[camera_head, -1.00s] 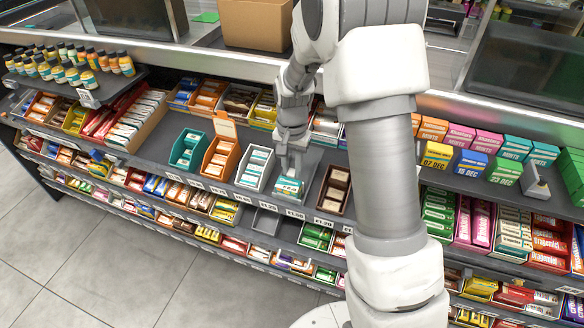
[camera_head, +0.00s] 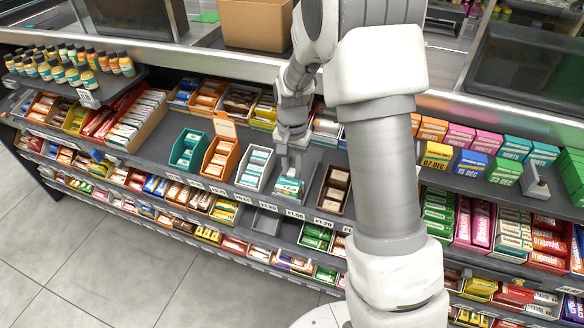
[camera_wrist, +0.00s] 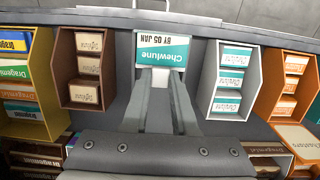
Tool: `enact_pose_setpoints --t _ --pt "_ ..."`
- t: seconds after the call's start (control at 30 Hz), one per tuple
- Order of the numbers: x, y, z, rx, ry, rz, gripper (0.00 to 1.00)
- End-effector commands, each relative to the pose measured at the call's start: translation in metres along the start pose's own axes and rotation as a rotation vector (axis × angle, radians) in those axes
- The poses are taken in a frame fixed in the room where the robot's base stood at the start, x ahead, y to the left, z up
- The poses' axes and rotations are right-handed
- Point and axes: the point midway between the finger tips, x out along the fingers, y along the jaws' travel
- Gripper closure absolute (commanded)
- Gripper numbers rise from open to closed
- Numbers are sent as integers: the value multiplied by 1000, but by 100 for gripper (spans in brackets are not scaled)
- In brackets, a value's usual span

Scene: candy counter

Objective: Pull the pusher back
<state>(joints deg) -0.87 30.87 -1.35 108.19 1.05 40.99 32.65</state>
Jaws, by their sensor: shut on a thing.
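My gripper (camera_head: 291,160) reaches down over the shelf, just behind a teal and white Chewlune pack (camera_head: 289,187) in a grey lane. I cannot tell whether the pusher touches the pack.
A white bin (camera_wrist: 209,83) of Chewlune packs and a brown bin (camera_wrist: 64,66) flank the lane closely. An orange bin (camera_head: 208,161) and a teal bin (camera_head: 176,152) stand further left. Dated mint boxes (camera_head: 437,156) stand on the right.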

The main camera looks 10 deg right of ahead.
Motion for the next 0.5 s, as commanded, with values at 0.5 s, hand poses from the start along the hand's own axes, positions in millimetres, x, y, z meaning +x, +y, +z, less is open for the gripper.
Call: enact_pose_setpoints --t 0.5 --pt "-19 0 -89 2 5 -2 100"
